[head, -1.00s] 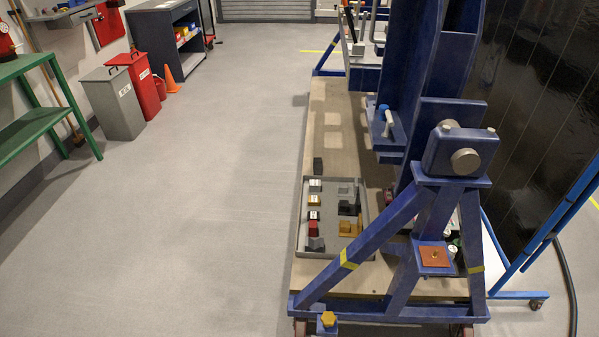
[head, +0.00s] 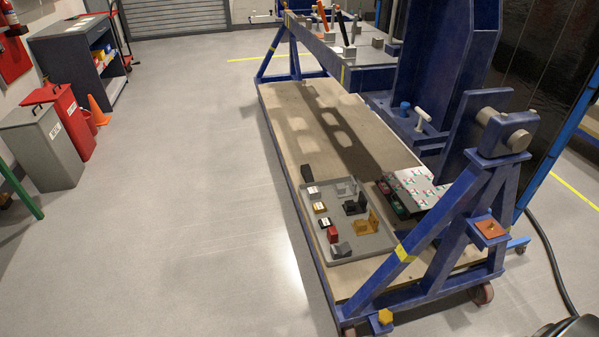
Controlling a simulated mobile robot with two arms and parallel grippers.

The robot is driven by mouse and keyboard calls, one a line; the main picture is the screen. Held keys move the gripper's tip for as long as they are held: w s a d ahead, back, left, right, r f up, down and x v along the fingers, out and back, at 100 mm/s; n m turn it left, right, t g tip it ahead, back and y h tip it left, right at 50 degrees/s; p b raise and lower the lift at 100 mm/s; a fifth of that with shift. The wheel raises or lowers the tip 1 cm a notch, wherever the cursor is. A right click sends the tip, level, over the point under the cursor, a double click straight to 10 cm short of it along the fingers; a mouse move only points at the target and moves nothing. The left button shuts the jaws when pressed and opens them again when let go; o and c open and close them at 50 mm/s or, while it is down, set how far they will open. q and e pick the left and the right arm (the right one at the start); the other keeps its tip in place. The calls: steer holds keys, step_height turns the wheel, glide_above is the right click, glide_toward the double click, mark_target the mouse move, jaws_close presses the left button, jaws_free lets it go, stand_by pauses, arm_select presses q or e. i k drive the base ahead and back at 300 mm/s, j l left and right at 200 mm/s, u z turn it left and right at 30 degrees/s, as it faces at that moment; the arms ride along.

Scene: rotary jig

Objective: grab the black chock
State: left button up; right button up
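A small black block (head: 307,173) stands on the wooden deck just outside the far left corner of a grey tray (head: 375,244). Inside the tray, a dark block with a pale label (head: 314,193) sits at the far left, and a black bracket-like piece (head: 354,204) sits near the middle. I cannot tell for certain which dark piece is the chock. Neither of my grippers is in view.
The tray also holds red (head: 332,235), grey (head: 342,249) and orange (head: 367,226) pieces. A blue jig frame (head: 430,220) stands over the deck (head: 290,125) on the right. A patterned board (head: 415,185) lies beside the tray.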

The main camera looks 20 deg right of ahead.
mark_target(305, 170)
steer(key=i+j+z, duration=0.15)
steer(key=i+j, duration=0.2)
steer(key=i, duration=0.2)
steer(key=i+j+z, duration=0.1)
steer(key=i+j, duration=0.35)
steer(key=i, duration=0.1)
